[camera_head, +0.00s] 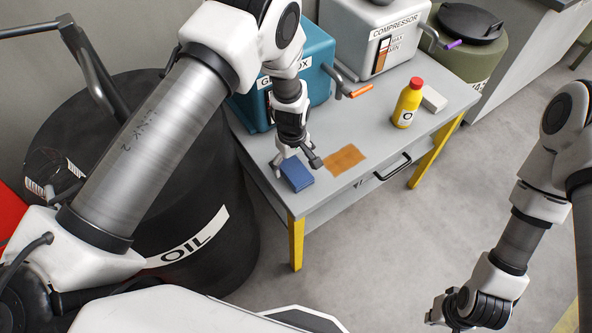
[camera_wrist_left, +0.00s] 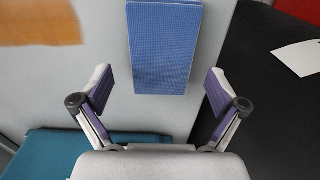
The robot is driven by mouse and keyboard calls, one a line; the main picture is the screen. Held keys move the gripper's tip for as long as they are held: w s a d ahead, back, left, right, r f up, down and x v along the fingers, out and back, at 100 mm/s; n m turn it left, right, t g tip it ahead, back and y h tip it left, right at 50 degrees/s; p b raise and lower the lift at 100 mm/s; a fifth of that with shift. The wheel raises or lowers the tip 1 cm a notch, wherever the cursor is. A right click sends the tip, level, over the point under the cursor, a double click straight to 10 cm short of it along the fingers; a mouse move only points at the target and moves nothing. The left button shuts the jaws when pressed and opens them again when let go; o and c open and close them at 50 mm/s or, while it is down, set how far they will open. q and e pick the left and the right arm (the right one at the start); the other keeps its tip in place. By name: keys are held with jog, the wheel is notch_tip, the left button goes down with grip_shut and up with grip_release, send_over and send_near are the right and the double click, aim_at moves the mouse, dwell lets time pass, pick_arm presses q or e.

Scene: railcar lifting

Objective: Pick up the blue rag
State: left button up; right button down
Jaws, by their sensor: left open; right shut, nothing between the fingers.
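The blue rag (camera_head: 297,174) is a folded blue pad lying flat on the grey table near its left front corner. My right gripper (camera_head: 447,312) is shut and empty at the lower right, over the floor and away from the table.
An orange-brown cloth (camera_head: 345,160) lies right of the rag. A teal gearbox (camera_head: 318,62), a grey compressor (camera_head: 352,35), a yellow red-capped bottle (camera_head: 407,104) and a white block (camera_head: 434,98) stand on the table (camera_head: 400,145). A black oil drum (camera_head: 225,255) stands left.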

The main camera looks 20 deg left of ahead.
aim_at(292, 166)
pick_arm(q)
jog(key=shift+f, duration=0.4)
jog(key=c, duration=1.2)
notch_tip(292, 166, up, 10)
jog(key=shift+r+b, duration=0.1)
jog(key=shift+b, duration=0.5)
jog(key=o, duration=0.4)
jog(key=shift+c, duration=1.6)
